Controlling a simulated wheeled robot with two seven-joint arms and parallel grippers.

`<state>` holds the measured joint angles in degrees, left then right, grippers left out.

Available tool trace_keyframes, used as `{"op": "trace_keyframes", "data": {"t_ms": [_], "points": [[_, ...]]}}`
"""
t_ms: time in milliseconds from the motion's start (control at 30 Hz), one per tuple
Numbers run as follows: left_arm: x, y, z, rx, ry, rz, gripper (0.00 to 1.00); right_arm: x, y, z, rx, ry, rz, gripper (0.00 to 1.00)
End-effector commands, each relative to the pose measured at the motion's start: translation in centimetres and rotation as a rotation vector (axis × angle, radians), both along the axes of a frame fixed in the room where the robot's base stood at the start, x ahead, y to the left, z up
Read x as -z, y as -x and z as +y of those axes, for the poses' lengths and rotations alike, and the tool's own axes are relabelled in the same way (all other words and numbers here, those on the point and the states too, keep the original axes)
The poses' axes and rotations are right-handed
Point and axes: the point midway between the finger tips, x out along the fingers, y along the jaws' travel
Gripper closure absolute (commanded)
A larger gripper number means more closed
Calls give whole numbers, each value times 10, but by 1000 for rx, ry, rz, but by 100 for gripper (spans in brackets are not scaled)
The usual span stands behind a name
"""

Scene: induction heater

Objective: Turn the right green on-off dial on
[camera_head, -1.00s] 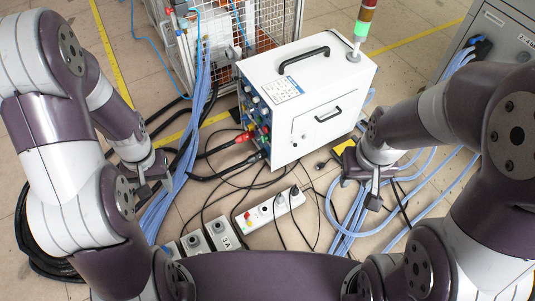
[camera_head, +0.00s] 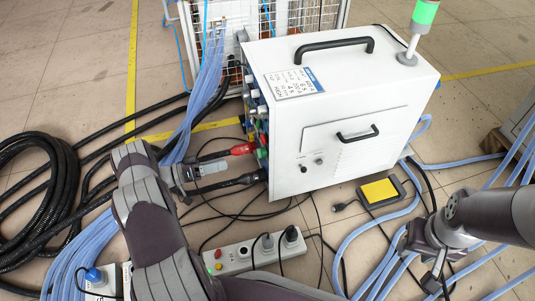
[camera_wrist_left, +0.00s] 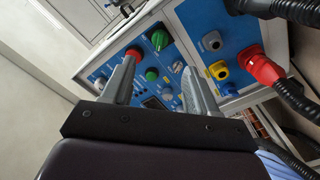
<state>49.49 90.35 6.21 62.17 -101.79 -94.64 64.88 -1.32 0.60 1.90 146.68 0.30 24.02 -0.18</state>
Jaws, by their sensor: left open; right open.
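The white heater box (camera_head: 345,110) stands on the floor, its control panel facing left and seen edge-on in the head view. In the left wrist view the blue panel (camera_wrist_left: 204,22) shows a larger green dial (camera_wrist_left: 160,40), a smaller green dial (camera_wrist_left: 152,74) and a red knob (camera_wrist_left: 132,52). I cannot tell which green one is the right on-off dial. My left gripper (camera_head: 208,171) is open and empty in front of the panel. Its fingers (camera_wrist_left: 160,76) point at the panel, with the smaller green dial appearing between them. My right gripper (camera_head: 434,284) is open at the lower right, away from the box.
A red plug (camera_wrist_left: 262,68) with a thick black cable sits in the panel beside my left gripper. A power strip (camera_head: 240,256), a yellow-topped pedal (camera_head: 380,191) and blue hoses (camera_head: 350,245) lie on the floor. A signal lamp (camera_head: 424,14) tops the box.

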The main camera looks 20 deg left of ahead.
Motion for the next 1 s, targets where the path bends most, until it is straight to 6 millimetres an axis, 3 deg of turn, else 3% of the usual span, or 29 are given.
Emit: {"op": "trace_keyframes", "data": {"t_ms": [500,667,933,1000], "points": [[4,-66,-87,0,10,13,42,47,0,0,0,0,1,60],[2,-75,-99,-2,10,14,42,51,0,0,0,0,1,60],[0,-77,-100,-4,10,14,42,50,0,0,0,0,0,60],[0,-77,-100,-4,9,13,64,50,0,0,0,0,0,60]]}}
